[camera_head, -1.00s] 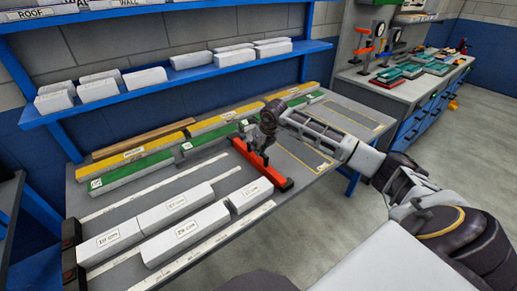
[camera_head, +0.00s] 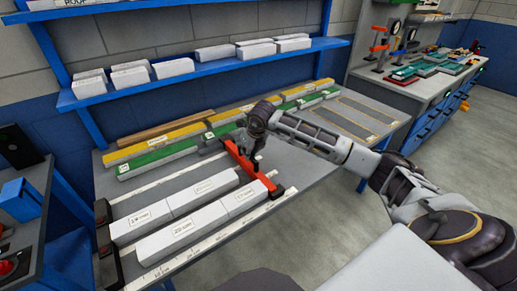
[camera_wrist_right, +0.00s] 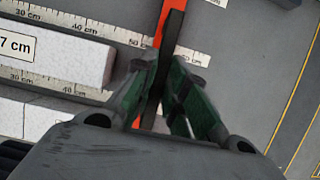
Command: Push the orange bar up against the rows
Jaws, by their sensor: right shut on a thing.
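The orange bar (camera_head: 236,156) lies across the measuring strips on the table, at the right end of two rows of white labelled blocks. My right gripper (camera_head: 252,165) is shut on the middle of the bar from above. The far row (camera_head: 203,190) ends short of the bar; a gap also shows in the right wrist view between its end block (camera_wrist_right: 60,48) and the bar (camera_wrist_right: 163,22). The near row (camera_head: 182,235) reaches close to the bar in the head view; the right wrist view hides that contact behind my gripper (camera_wrist_right: 163,80). My left gripper is out of view.
Dark end stops (camera_head: 102,212) stand at the left ends of the rows. Green-faced (camera_head: 158,160) and yellow (camera_head: 150,145) bars lie behind. A blue shelf (camera_head: 200,68) with white blocks hangs above.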

